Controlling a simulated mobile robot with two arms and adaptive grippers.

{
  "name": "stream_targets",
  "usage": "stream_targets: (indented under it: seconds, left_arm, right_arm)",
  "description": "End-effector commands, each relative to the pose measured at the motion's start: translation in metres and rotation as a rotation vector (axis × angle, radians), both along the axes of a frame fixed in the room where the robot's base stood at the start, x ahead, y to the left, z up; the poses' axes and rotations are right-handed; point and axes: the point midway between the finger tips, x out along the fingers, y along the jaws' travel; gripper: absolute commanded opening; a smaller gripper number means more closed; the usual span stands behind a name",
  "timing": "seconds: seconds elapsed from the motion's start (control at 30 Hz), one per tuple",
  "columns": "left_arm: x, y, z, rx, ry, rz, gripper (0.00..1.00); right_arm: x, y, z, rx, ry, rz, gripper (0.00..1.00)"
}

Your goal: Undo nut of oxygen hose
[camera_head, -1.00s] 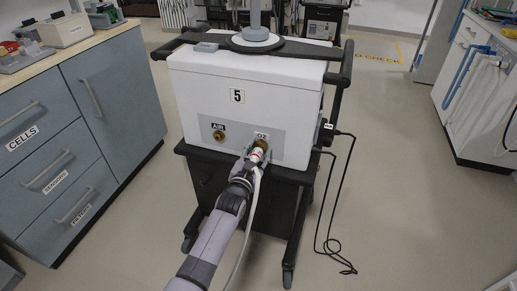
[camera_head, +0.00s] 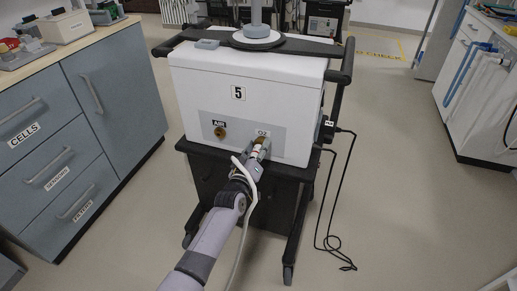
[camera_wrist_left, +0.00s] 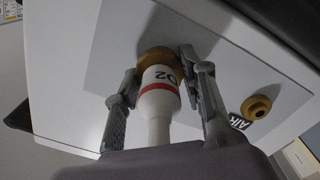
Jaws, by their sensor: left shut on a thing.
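The ventilator (camera_head: 200,85) is a white box marked 5 on a black cart. Its front has a brass AIR port (camera_head: 220,132) and an O2 port with a brass nut, which shows in the left wrist view (camera_wrist_left: 159,59). The oxygen hose end (camera_wrist_left: 159,95) is white with a red band and the mark O2, and lines up with the nut. My left gripper (camera_wrist_left: 158,78) has one finger on each side of the nut and hose end, shut on the nut. It also shows in the head view (camera_head: 258,158). My right gripper is not in view.
The white hose (camera_head: 247,215) hangs down beside my left forearm. A black cable (camera_head: 325,220) hangs at the cart's right. Grey drawers (camera_head: 95,125) stand at left and a white cabinet (camera_head: 468,110) at right. Floor is clear between them and the cart.

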Motion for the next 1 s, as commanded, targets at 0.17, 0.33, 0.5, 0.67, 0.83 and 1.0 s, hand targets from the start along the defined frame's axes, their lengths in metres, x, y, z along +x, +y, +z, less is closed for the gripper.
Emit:
stream_targets:
  seconds: [0.17, 0.33, 0.5, 0.67, 0.83, 1.0]
  left_arm:
    - [0.0, 0.0, -0.003, -0.158, 0.057, -0.001, 0.1]
    - [0.0, 0.0, -0.004, -0.303, 0.106, 0.0, 0.1]
    - [0.0, 0.0, -0.004, -0.427, 0.149, -0.001, 0.1]
    - [0.0, 0.0, -0.003, -0.516, 0.178, -0.001, 0.1]
    - [0.0, 0.0, -0.003, -0.578, 0.2, -0.001, 0.1]
    - [0.0, 0.0, -0.003, -0.611, 0.211, -0.001, 0.1]
  right_arm:
    - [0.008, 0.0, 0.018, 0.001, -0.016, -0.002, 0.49]
    - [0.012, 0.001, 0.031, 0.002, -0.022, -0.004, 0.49]
    - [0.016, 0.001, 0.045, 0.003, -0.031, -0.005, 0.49]
    - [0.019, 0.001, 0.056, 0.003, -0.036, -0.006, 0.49]
    - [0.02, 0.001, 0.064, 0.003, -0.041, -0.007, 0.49]
    - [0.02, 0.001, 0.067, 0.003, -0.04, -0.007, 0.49]
